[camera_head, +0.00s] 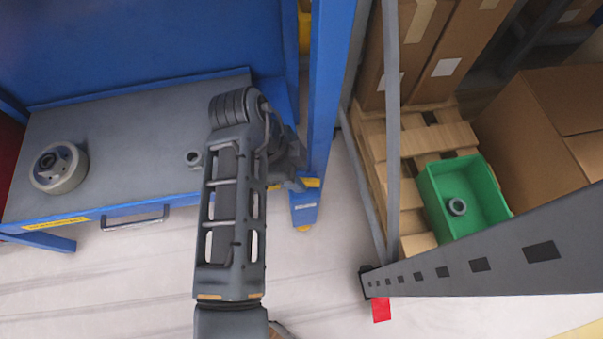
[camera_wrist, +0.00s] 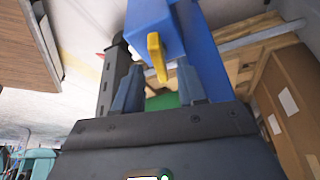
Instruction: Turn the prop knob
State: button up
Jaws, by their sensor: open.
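The prop knob, a yellow lever-like piece (camera_wrist: 157,57), sits on the end of a blue part in the wrist view. In the head view a small yellow piece (camera_head: 312,182) shows low on the blue post (camera_head: 325,90), right by my gripper (camera_head: 296,184). My gripper (camera_wrist: 160,82) is open, with one dark finger on each side below the yellow knob in the wrist view. The knob's lower end reaches between the fingertips. I cannot tell whether either finger touches it.
A blue workbench with a grey top (camera_head: 120,125) stands left, holding a wheel (camera_head: 58,168) and a small ring (camera_head: 193,158). Right of the post, a grey rack upright (camera_head: 392,120) stands before a pallet with a green bin (camera_head: 435,205) and cardboard boxes (camera_head: 540,125). Floor in front is clear.

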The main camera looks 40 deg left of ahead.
jog(key=shift+x, duration=0.85)
jog(key=shift+c, duration=0.2)
grip_shut()
